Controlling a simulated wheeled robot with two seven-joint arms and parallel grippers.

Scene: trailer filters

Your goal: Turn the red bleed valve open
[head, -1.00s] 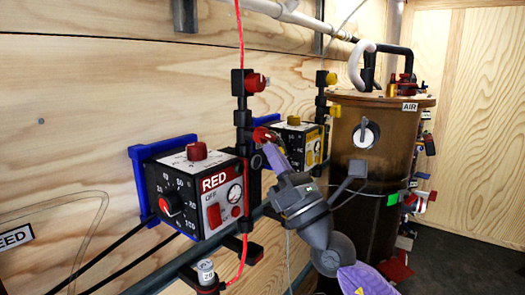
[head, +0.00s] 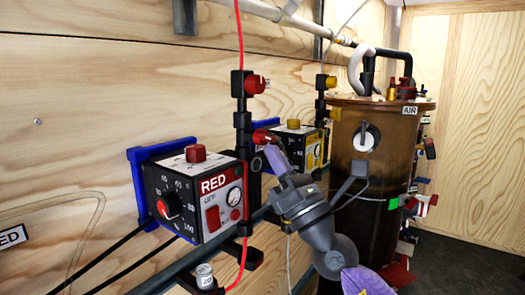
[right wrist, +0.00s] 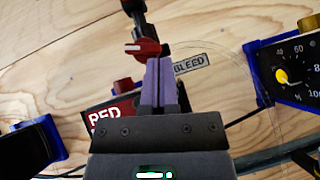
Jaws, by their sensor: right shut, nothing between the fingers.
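The red bleed valve handle (head: 264,137) is on a black fitting low on the thin red line, right of the RED control box (head: 208,195). In the right wrist view the red handle (right wrist: 143,48) carries a white mark and lies beside a BLEED label (right wrist: 190,65). My right gripper (head: 270,151) is shut and empty. Its purple fingertips (right wrist: 160,62) are at the handle's right end in the wrist view and overlap it slightly. I cannot tell whether they touch it. My left gripper is not in view.
A second red handle (head: 256,85) is higher on the same line. A yellow control box (head: 302,145) and a brown AIR tank (head: 350,200) stand behind my right arm. A grey rail (head: 180,270) and black hoses run below the boxes.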

